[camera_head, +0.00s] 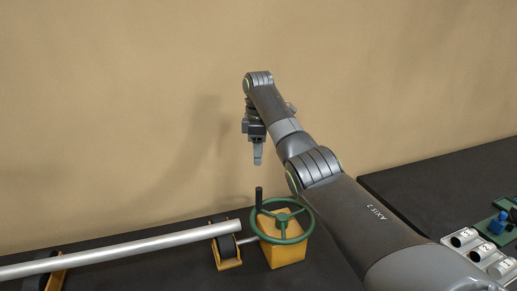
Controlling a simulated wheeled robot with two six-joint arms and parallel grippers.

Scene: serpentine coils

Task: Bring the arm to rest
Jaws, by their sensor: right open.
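My right arm reaches in from the lower right. Its gripper (257,157) hangs fingers down in the air, above and behind the green handwheel (283,222). It is open and holds nothing that I can see. It looks clear of the wheel and its black upright handle (259,198). My left gripper is not in view.
The handwheel sits on a yellow block (287,251). A silver tube (125,247) rests on roller stands (226,251) at the left. At the right, a second dark table (420,190) holds numbered grey holders (478,251) and a green fixture with a blue part (498,223).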

